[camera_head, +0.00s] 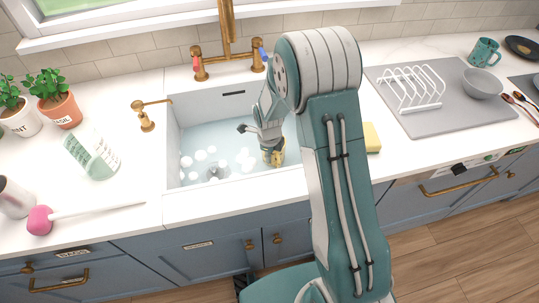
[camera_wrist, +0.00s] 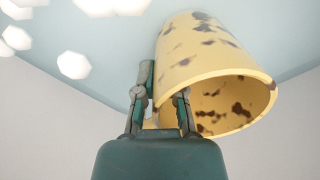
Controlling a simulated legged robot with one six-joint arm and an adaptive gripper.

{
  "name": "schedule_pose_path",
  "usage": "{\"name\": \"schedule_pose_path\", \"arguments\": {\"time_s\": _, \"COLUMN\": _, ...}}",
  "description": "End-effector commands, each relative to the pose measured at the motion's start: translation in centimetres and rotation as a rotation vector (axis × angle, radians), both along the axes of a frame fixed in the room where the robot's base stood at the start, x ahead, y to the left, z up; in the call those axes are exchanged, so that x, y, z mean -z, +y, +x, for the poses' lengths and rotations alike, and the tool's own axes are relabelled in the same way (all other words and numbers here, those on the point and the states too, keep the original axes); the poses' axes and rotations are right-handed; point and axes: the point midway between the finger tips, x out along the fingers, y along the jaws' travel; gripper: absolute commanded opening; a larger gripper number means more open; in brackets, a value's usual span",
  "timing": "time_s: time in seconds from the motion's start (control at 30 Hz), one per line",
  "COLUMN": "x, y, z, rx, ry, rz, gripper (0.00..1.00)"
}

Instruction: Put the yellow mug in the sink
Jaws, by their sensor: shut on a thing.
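The yellow mug (camera_wrist: 200,60) has dark brown stains inside and out. In the wrist view it lies tilted, its open rim toward the camera. My gripper (camera_wrist: 160,100) is shut on it, with the fingers at the mug's left side; the exact grip point is partly hidden. In the head view my gripper (camera_head: 268,138) reaches down inside the sink (camera_head: 174,150), and the mug (camera_head: 279,157) shows just below it, low in the right part of the basin. My arm hides the basin's right end. I cannot tell whether the mug touches the bottom.
White suds (camera_head: 245,158) float in the basin near a drain part (camera_head: 213,173). A brass tap (camera_head: 228,40) stands behind. A yellow sponge (camera_head: 372,138) is right of my arm. A bottle (camera_head: 92,155) and pink-headed brush (camera_head: 40,220) are left. A dish rack (camera_head: 411,90) stands right.

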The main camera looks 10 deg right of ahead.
Motion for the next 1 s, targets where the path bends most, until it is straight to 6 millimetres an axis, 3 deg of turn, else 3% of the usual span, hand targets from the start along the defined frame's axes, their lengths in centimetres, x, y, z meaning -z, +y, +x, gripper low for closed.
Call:
{"name": "schedule_pose_path", "arguments": {"time_s": 0.03, "x": 0.1, "y": 0.0, "z": 0.0, "rx": 0.000, "ry": 0.000, "rz": 0.000, "gripper": 0.18}}
{"name": "schedule_pose_path", "arguments": {"time_s": 0.1, "x": 0.1, "y": 0.0, "z": 0.0, "rx": 0.000, "ry": 0.000, "rz": 0.000, "gripper": 0.48}}
{"name": "schedule_pose_path", "arguments": {"time_s": 0.57, "x": -0.6, "y": 0.0, "z": 0.1, "rx": 0.000, "ry": -0.001, "rz": 0.000, "gripper": 0.48}}
{"name": "schedule_pose_path", "arguments": {"time_s": 1.0, "x": -9.2, "y": 0.2, "z": -0.1, "rx": 0.000, "ry": -0.004, "rz": 0.001, "gripper": 0.48}}
